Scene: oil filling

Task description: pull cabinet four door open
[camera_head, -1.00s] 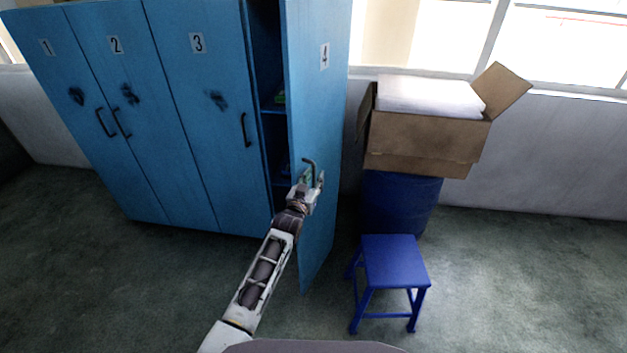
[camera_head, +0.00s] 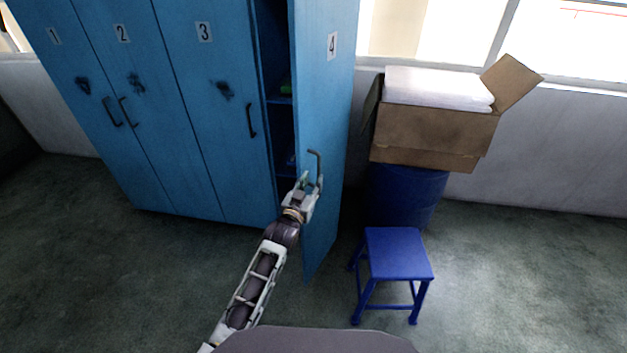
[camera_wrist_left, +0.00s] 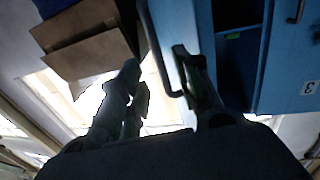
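The blue cabinet four door (camera_head: 328,110) stands swung well out from the cabinet, with its "4" label facing right. Its dark hooked handle (camera_head: 318,163) is on the door's front face and also shows in the left wrist view (camera_wrist_left: 153,45). My left gripper (camera_head: 311,181) is at the handle. In the left wrist view its fingers (camera_wrist_left: 158,78) are spread apart. The handle bar lies in the gap between them, and I see no firm closure on it. Shelves (camera_head: 281,100) with small green and blue items show inside. My right gripper is not in view.
Closed cabinet doors 1 to 3 (camera_head: 205,110) are at the left. A blue stool (camera_head: 398,252) stands right of the open door. Behind it a cardboard box (camera_head: 430,138) sits on a blue barrel (camera_head: 405,195). The floor at the right is clear.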

